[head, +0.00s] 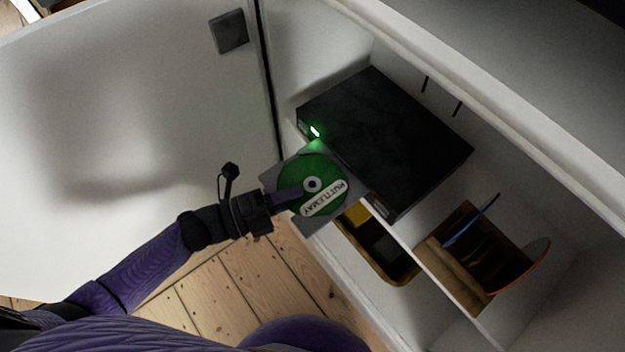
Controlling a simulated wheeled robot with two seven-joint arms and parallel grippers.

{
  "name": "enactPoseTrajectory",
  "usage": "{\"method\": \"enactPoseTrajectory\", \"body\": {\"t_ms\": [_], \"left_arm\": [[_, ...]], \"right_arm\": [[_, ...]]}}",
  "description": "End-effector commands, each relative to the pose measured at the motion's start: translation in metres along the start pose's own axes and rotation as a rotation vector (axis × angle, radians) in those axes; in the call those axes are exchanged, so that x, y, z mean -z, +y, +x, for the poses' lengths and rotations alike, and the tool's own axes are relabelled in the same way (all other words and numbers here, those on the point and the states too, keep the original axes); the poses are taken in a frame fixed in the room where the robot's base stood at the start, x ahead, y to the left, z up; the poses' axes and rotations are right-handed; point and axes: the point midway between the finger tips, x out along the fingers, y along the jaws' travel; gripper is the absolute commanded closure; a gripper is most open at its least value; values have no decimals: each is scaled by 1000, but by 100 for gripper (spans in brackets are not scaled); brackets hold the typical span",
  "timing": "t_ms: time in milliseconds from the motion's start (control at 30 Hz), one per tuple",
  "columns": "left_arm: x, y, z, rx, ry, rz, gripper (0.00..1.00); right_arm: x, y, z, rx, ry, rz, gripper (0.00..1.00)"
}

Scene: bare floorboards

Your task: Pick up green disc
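The green disc (325,172) has a pale centre ring and a white label with dark lettering. It lies over a grey square tray (352,189) at the front of a black box-shaped player (390,135). My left gripper (296,197) comes in from the left and its fingers reach over the disc's left part, close to the centre hole. Only one finger shows clearly, so I cannot tell whether it is shut on the disc or merely above it. My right gripper is out of view.
The player sits on a white cabinet shelf (405,236), with a green light at its front corner. An open white door (120,110) stands left. Lower right, a wooden holder (450,265) contains thin blue and orange-edged items. Bare floorboards (240,280) lie below.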

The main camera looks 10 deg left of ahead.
Motion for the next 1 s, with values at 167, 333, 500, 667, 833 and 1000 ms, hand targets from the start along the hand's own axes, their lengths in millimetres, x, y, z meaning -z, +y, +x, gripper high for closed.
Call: {"method": "enactPoseTrajectory", "body": {"t_ms": [167, 333, 500, 667, 833, 1000], "left_arm": [[0, 0, 0, 0, 0, 0, 100], [0, 0, 0, -1, 0, 0, 100], [0, 0, 0, -1, 0, 0, 100], [0, -19, 0, 4, 1, 6, 100], [0, -72, 0, 6, 2, 11, 100], [0, -101, 0, 2, 3, 9, 100]], "right_arm": [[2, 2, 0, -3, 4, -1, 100], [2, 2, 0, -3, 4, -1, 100], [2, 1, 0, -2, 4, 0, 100], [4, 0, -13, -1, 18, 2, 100], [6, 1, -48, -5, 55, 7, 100], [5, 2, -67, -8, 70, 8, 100]]}}
